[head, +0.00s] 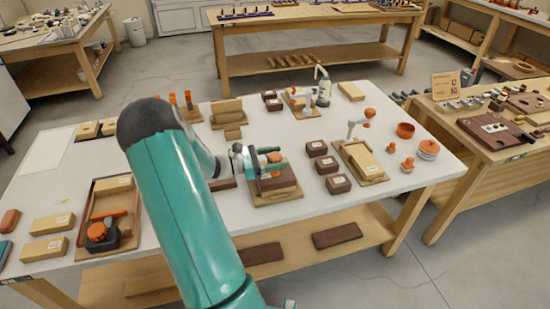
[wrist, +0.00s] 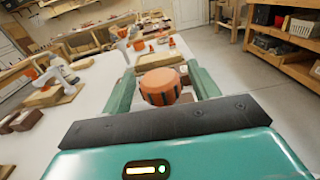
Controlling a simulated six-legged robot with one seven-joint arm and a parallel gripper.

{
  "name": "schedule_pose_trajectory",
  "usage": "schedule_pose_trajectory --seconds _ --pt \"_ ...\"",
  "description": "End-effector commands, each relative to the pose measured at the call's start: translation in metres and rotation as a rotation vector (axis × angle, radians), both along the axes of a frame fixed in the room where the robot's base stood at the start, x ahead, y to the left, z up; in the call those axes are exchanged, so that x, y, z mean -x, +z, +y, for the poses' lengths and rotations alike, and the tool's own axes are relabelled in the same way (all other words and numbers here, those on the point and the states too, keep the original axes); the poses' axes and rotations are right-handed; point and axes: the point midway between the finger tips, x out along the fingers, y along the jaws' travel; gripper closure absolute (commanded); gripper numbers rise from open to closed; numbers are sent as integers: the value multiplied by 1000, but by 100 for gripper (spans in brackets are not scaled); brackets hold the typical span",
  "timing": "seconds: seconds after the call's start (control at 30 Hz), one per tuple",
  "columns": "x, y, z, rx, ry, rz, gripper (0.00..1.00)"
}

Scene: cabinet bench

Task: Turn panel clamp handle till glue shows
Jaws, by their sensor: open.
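An orange clamp handle (wrist: 160,87) with dark grooves sits between the two teal fingers of my gripper (wrist: 161,76) in the wrist view. My gripper is open around it, with a small gap at the right finger; contact at the left finger I cannot tell. In the head view my gripper (head: 258,160) is at the clamped panel (head: 277,182), a dark brown block on a light wooden board. Orange parts of the clamp (head: 271,153) show beside my gripper. My gripper hides much of the clamp, and no glue can be made out.
Small brown blocks (head: 316,148) stand just right of the panel. Beyond them are a wooden board with a pale block (head: 362,160) and orange pots (head: 405,130). At left lies a tray with an orange-and-black tool (head: 98,232). The white tabletop (head: 238,215) is bare near its front edge.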

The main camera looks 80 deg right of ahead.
Motion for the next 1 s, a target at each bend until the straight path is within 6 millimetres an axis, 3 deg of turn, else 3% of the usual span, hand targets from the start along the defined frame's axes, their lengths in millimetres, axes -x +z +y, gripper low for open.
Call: schedule_pose_trajectory --seconds 0.23,0.47,0.77,1.0 --pt "1 0 0 0 0 0 40" --pt "1 0 0 0 0 0 84" --pt "0 0 0 1 -30 0 84" --pt "0 0 -1 2 -147 1 84"
